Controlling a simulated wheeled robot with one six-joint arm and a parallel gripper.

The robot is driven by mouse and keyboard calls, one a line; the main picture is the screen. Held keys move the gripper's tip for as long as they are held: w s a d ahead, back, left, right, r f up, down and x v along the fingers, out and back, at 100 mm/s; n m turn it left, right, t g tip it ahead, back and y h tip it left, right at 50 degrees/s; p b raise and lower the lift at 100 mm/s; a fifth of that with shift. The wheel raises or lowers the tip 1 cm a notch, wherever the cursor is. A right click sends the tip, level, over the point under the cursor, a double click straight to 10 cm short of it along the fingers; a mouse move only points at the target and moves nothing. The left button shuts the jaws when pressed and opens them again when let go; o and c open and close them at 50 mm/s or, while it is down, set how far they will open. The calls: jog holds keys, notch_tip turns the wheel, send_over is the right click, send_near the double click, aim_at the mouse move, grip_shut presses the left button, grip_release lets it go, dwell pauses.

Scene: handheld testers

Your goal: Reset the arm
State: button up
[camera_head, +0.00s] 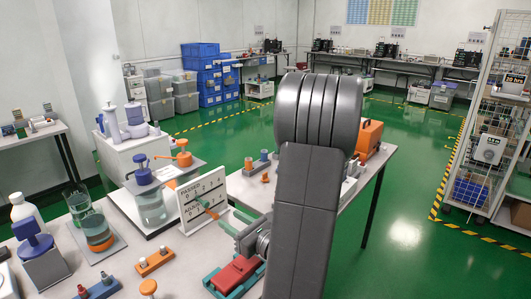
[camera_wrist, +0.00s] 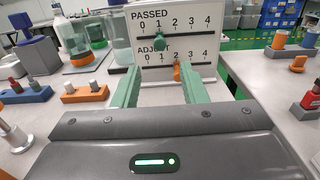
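My gripper (camera_wrist: 158,76) is open and empty, with its two green fingers apart in the wrist view. In the head view, its green fingers (camera_head: 226,218) reach toward a white board (camera_head: 190,210), and my arm hides part of the table. The board also shows in the wrist view (camera_wrist: 206,14), close in front of the fingers. It has a PASSED scale with a green knob (camera_wrist: 164,43) near 1 and an ADJUST scale with an orange knob (camera_wrist: 177,72) near 2. I cannot tell whether the fingers touch the board.
Left of the board stand a glass jar with a blue pump (camera_head: 150,206), beakers (camera_head: 98,233) and a blue-topped block (camera_head: 42,262). A red device in a teal tray (camera_head: 234,274) lies below my gripper. A wire rack (camera_head: 492,130) stands right; green floor lies open between.

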aim_at(207, 205)
jog(key=x, duration=1.2)
jog(key=shift+w, duration=0.1)
